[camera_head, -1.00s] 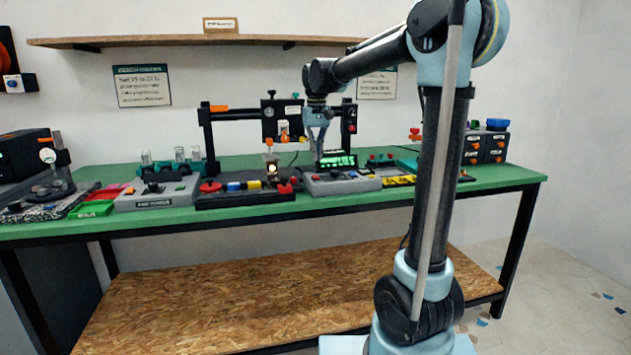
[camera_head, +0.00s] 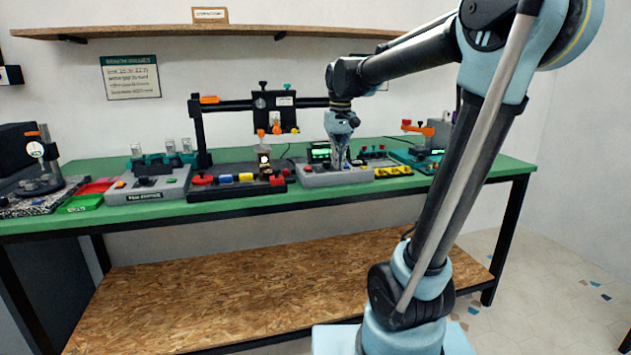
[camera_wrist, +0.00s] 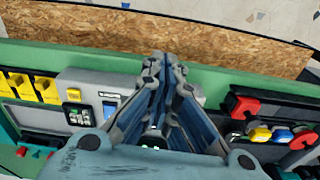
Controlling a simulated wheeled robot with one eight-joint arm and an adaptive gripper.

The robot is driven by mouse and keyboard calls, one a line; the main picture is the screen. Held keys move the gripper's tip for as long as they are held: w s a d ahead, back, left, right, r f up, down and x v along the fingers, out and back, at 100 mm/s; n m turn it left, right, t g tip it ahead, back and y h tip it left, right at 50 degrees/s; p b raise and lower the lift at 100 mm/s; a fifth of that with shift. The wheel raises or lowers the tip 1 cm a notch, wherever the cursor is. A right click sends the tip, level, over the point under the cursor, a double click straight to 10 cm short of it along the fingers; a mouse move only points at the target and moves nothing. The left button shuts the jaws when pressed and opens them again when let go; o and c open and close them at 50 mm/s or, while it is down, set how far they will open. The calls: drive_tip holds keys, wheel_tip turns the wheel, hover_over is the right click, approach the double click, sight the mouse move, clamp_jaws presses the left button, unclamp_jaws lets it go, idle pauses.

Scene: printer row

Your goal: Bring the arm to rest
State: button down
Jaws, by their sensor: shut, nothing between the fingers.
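My gripper (camera_head: 340,165) points down over the grey control box (camera_head: 313,179) with the small green display, near the middle of the green bench (camera_head: 400,200). Its fingers are together with nothing between them. In the wrist view my gripper (camera_wrist: 160,58) shows its fingertips meeting over the bench's front part. The grey box (camera_wrist: 75,88) lies beside it there, partly hidden by the fingers. My arm reaches in from the right, bent at the elbow. Whether the fingertips touch the box is not clear.
Left of my gripper stands a dark tray with coloured parts (camera_head: 236,189) under a black gantry frame (camera_head: 198,130). A yellow bin strip (camera_head: 393,171) and a teal unit (camera_head: 415,160) stand to the right. A wooden shelf (camera_head: 150,31) hangs above. The lower chipboard shelf (camera_head: 240,290) is bare.

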drive_tip(key=s+d+f+m, duration=0.1)
drive_tip(key=s+d+f, duration=0.5)
drive_tip(key=s+f, duration=0.4)
drive_tip(key=s+d+f+m+t, duration=0.1)
drive_tip(key=s+d+f, duration=0.5)
drive_tip(key=s+f, duration=0.5)
drive_tip(key=shift+s+t, duration=0.3)
drive_tip(key=shift+s, duration=0.5)
drive_tip(key=shift+d+r, duration=0.1)
drive_tip(key=w+a+r+n, duration=0.1)
drive_tip(key=w+a+r, duration=0.2)
drive_tip(key=w+r, duration=0.55)
drive_tip(key=w+a+r, duration=0.3)
drive_tip(key=w+r, duration=0.4)
drive_tip(key=r, duration=0.3)
drive_tip(key=w+a+r+n, duration=0.1)
drive_tip(key=w+a+r, duration=1.2)
drive_tip(key=w+a, duration=0.1)
drive_tip(key=shift+w+a+r+n, duration=0.15)
drive_tip(key=shift+w+a+n, duration=0.2)
drive_tip(key=shift+w, duration=0.45)
drive_tip(key=shift+d, duration=0.1)
